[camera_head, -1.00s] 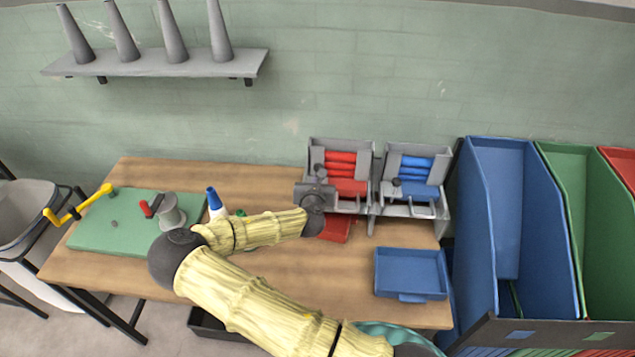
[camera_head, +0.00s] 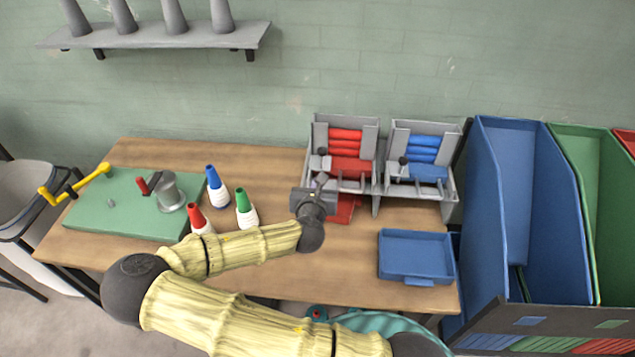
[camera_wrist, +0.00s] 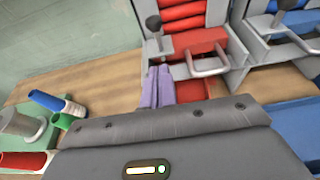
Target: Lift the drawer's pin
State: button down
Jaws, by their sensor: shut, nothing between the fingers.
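The red-roll dispenser (camera_head: 368,136) stands at the back of the table, with a red drawer front and a wire handle (camera_wrist: 207,62). A pin with a dark round knob (camera_wrist: 154,22) stands upright in a grey block at the drawer's left; its knob also shows in the head view (camera_head: 322,151). My gripper (camera_wrist: 158,86) is shut and empty. In the wrist view its purple-grey fingertips appear just below the pin's block, and I cannot tell whether they touch. In the head view my gripper (camera_head: 320,182) is in front of the dispenser's left side.
A similar blue-roll dispenser (camera_head: 424,141), with its own dark-knobbed pin (camera_head: 403,160), stands to the right. A blue tray (camera_head: 416,256) lies in front. Bottles with blue (camera_head: 212,176), red and green caps stand left of my gripper. Large bins (camera_head: 500,190) stand at the right.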

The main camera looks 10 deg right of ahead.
jog(key=s+d+f+m+g, duration=0.6)
jog(key=s+m+g, duration=0.3)
jog(key=m, duration=0.8)
jog(key=s+a+r+m+y, duration=0.1)
jog(key=s+r+m+y, duration=0.1)
jog(key=s+r+m, duration=0.3)
jog(key=s+a+r+m+g+y, duration=0.1)
jog(key=s+a+r+m+y, duration=0.1)
jog(key=s+r+m, duration=0.3)
notch_tip(320, 180, up, 4)
jog(key=m, duration=0.5)
jog(key=shift+a+r+g+y, duration=0.25)
jog(key=shift+a+g+y, duration=0.05)
jog(key=shift+s+a, duration=0.1)
jog(key=shift+s, duration=0.1)
